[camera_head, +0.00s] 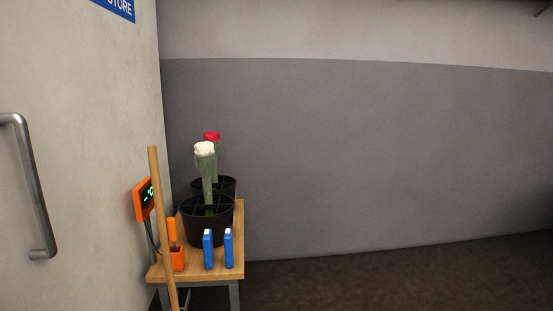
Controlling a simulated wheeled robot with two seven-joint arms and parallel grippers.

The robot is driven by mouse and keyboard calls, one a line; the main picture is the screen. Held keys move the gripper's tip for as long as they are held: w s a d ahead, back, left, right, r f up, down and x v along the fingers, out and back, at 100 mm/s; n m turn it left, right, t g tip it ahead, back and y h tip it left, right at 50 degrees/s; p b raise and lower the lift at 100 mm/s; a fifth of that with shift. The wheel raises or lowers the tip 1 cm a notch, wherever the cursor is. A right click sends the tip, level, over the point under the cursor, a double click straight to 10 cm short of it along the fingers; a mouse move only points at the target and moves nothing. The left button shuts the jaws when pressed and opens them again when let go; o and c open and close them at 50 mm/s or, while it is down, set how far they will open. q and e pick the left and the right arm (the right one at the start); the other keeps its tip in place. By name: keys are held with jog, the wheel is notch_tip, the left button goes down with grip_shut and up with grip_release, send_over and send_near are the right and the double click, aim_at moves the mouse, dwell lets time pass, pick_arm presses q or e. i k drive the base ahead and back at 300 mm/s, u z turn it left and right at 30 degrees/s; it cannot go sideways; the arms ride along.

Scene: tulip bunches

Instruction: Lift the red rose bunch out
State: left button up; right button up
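A bunch with a red top (212,136) stands upright at the back of a small wooden table, mostly hidden behind a bunch with a white top (204,150) and a green wrapped stem. The white bunch stands in the front black divided bucket (208,228). The red one appears to rise from the rear black bucket (229,186), but its lower part is hidden. Neither of my grippers is in view.
The wooden table (203,272) also holds two blue upright items (208,250) and an orange holder (178,259). A wooden pole (158,215) stands in front of its left side. An orange display (143,198) is beside the left wall. Floor to the right is clear.

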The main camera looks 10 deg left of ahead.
aim_at(213, 137)
jog(key=z, duration=0.45)
jog(key=i, duration=0.95)
jog(key=u, duration=0.55)
jog(key=i, duration=3.6)
jog(key=u, duration=2.7)
